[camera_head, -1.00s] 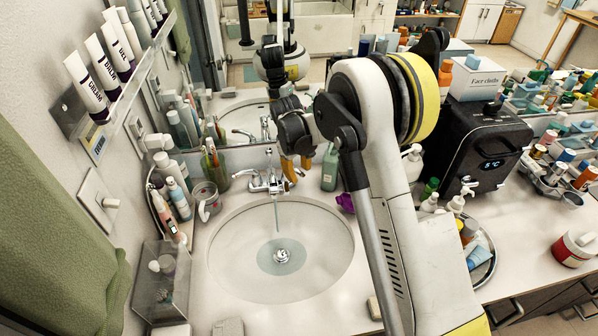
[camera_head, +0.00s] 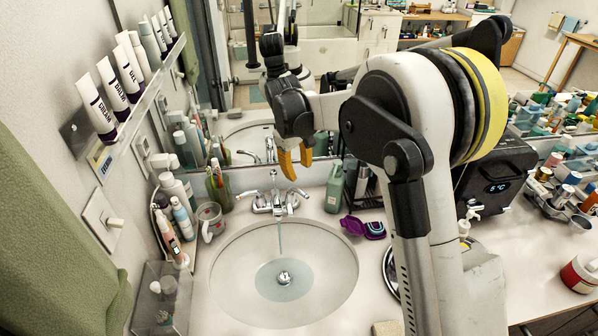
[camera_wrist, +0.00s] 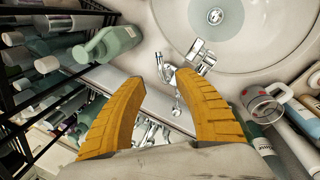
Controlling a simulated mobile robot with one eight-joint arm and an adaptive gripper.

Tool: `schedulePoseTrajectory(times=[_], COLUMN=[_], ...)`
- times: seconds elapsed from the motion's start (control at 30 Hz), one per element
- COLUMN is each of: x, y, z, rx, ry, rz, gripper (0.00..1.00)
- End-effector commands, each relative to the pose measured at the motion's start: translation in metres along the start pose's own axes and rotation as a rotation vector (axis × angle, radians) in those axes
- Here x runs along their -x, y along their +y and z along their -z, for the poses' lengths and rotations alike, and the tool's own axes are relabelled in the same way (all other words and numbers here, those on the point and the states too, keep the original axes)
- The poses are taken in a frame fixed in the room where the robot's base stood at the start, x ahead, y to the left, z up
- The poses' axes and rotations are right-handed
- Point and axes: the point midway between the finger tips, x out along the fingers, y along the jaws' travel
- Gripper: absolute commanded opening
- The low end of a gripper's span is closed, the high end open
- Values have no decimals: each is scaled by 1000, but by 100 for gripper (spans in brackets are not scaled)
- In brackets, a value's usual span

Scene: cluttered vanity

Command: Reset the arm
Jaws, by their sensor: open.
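My gripper (camera_head: 294,163) hangs in the air above the back edge of the counter, behind the faucet, in the head view. Its yellow fingers point down. In the wrist view my gripper (camera_wrist: 160,112) shows two yellow fingers spread apart with nothing between them. The chrome faucet (camera_head: 273,200) is below and in front of it, with water running into the sink (camera_head: 225,285). The faucet also shows beyond the fingertips in the wrist view (camera_wrist: 198,58). My arm hides part of the counter on the right.
A green bottle (camera_head: 334,190) stands right of the faucet, near a purple case (camera_head: 352,226). A glass mug (camera_head: 209,218) and several bottles stand at left. A black mini fridge (camera_head: 497,180) is at right. The mirror (camera_head: 238,110) is close behind my gripper.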

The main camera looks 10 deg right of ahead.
Motion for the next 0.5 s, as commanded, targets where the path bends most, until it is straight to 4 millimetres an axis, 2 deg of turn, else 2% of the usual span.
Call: schedulePoseTrajectory(times=[0.33,0.5], x=[3,29], y=[0,0], z=[-4,-31], rx=[-8,-69], ry=[6,52], rz=[-1,-10], gripper=[38,38])
